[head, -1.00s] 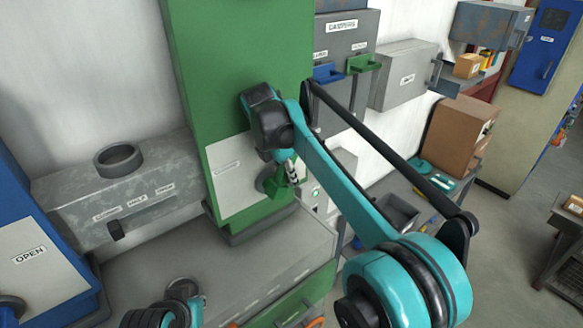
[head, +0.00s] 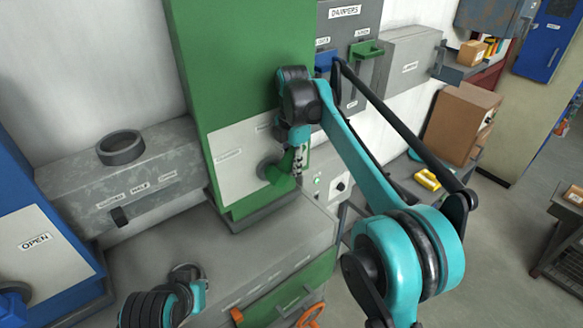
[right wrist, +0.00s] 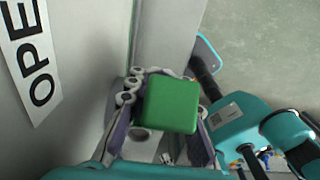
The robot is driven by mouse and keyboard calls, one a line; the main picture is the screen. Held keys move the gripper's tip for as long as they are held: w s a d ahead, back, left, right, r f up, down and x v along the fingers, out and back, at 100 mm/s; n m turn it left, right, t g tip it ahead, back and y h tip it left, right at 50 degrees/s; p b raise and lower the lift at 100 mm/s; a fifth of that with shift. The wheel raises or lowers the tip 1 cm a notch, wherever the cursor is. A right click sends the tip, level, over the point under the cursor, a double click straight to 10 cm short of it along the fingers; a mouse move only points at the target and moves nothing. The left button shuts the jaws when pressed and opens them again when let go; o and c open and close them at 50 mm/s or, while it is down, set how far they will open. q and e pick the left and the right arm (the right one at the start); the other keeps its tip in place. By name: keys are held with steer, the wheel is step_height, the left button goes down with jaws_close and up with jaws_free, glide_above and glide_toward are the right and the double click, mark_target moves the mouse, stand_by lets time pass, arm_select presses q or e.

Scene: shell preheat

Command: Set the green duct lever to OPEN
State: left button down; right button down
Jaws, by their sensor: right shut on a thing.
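The tall green duct (head: 240,60) carries a pale plate (head: 232,182) with a closed-position label at its left. The lever's round grey pivot (head: 266,171) sits on the plate, and its green arm reaches right to my right gripper (head: 297,168). In the right wrist view the green lever handle (right wrist: 170,105) lies between the fingers of my right gripper (right wrist: 160,115), which is shut on it. A label reading "OPE" (right wrist: 32,60), cut off by the frame, shows left of the handle. My left arm shows at lower left, but its gripper is out of frame.
A grey damper box (head: 345,60) with blue and green handles stands behind my right arm. A grey slide box (head: 120,185) is left of the duct. A blue cabinet marked OPEN (head: 35,242) stands at far left. The bench top (head: 200,250) is bare below.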

mark_target(292, 150)
steer(key=c, duration=1.3)
jaws_free()
steer(key=shift+f, duration=0.1)
step_height(292, 150, up, 12)
steer(key=shift+w+d, duration=0.1)
steer(key=shift+d, duration=0.05)
